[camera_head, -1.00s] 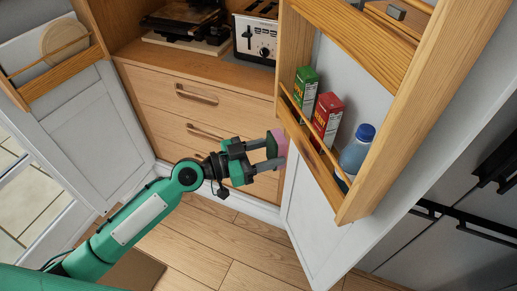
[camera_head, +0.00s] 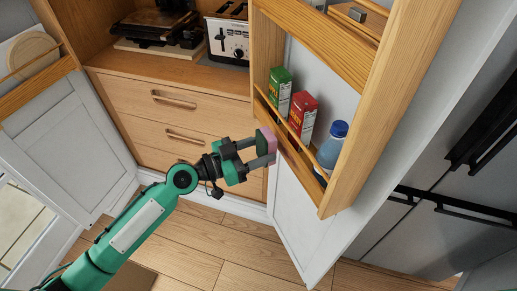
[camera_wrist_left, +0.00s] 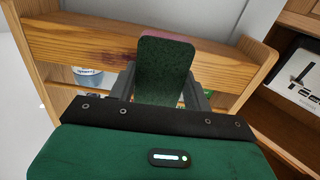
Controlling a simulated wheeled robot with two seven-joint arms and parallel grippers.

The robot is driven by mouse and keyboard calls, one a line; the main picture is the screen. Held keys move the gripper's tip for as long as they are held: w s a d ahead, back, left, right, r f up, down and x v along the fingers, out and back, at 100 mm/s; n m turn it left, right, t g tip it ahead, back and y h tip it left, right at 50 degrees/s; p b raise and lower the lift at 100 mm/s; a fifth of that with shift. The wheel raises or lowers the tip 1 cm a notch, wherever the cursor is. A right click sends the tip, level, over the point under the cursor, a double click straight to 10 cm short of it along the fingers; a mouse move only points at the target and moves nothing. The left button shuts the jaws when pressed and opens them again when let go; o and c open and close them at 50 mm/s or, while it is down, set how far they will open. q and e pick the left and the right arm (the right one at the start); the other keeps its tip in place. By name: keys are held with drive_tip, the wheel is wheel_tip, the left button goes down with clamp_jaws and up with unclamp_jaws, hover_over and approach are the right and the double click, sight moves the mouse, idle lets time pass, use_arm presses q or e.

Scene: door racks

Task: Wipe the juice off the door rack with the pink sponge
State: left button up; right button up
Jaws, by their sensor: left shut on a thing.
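My left gripper (camera_head: 255,146) is shut on the pink sponge (camera_head: 272,138), which has a dark green face. It holds the sponge at the front of the lower door rack (camera_head: 327,203), near its left end. I cannot tell whether the sponge touches the wood. In the left wrist view the sponge (camera_wrist_left: 165,70) shows its green face and a thin pink edge, before the wooden front board of the rack (camera_wrist_left: 70,42). A dark reddish juice stain (camera_wrist_left: 118,57) shows on that board, left of the sponge. My right gripper is out of view.
The lower rack holds a green box (camera_head: 281,90), a red box (camera_head: 302,115) and a blue-capped bottle (camera_head: 331,150). A toaster (camera_head: 228,40) stands on the counter behind, above wooden drawers (camera_head: 165,105). Another open door (camera_head: 62,140) is at left. The floor below is clear.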

sight(301, 176)
use_arm(q)
drive_tip(key=shift+x, duration=1)
drive_tip(key=shift+s, duration=0.1)
drive_tip(key=shift+s+d+p, duration=0.3)
drive_tip(key=shift+s+d, duration=0.05)
drive_tip(key=shift+s, duration=0.45)
drive_tip(key=shift+s+d+p, duration=0.25)
drive_tip(key=shift+s+d, duration=0.1)
drive_tip(key=shift+s, duration=0.45)
drive_tip(key=shift+s+d+r+p, duration=0.1)
drive_tip(key=shift+s+d+p, duration=0.45)
drive_tip(key=shift+s, duration=0.5)
drive_tip(key=shift+s+d+f+p, duration=0.1)
drive_tip(key=shift+s+d+p, duration=0.45)
drive_tip(key=shift+s, duration=0.55)
drive_tip(key=shift+s+d+r+p, duration=0.1)
drive_tip(key=shift+s+d+p, duration=0.3)
drive_tip(key=shift+s+d, duration=0.5)
drive_tip(key=shift+s+a, duration=0.1)
drive_tip(key=shift+a, duration=0.05)
